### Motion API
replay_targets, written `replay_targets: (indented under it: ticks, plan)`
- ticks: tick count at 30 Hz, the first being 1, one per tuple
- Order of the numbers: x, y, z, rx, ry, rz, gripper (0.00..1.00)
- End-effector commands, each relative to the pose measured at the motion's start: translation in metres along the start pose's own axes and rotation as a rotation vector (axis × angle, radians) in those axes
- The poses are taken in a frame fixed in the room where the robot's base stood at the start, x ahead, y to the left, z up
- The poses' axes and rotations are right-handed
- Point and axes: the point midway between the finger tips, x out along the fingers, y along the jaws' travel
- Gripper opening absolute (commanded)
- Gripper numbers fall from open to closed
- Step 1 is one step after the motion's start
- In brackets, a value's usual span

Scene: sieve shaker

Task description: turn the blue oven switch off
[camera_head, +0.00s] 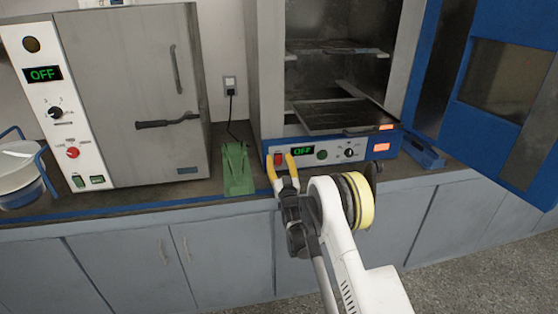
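The blue oven (378,149) stands right of centre with its blue door (490,85) swung wide open to the right. A red switch (280,160) sits at the left end of its lower front panel. A display beside it (303,151) reads OFF in green. My gripper (281,163) is in front of the panel's left end, with its yellow fingers spread apart on either side of the red switch. Nothing shows between the fingers except the switch behind. I cannot tell whether a fingertip touches the panel.
A white and grey oven (150,90) with a shut door stands at the left, its display also reading OFF. A green stand (237,170) is close left of my gripper. A tray (335,116) sticks out of the blue oven above the panel.

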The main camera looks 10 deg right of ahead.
Motion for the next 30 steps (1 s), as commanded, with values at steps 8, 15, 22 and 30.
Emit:
replay_targets:
  ticks: [8,15,22,30]
  plan:
    - [-0.005,0.000,0.000,0.000,-0.001,0.000,0.45]
    - [-0.044,0.000,0.000,0.000,0.000,0.000,0.45]
    - [-0.072,0.000,0.000,0.000,0.000,0.000,0.45]
    - [-0.075,0.000,0.000,0.000,0.000,0.000,0.45]
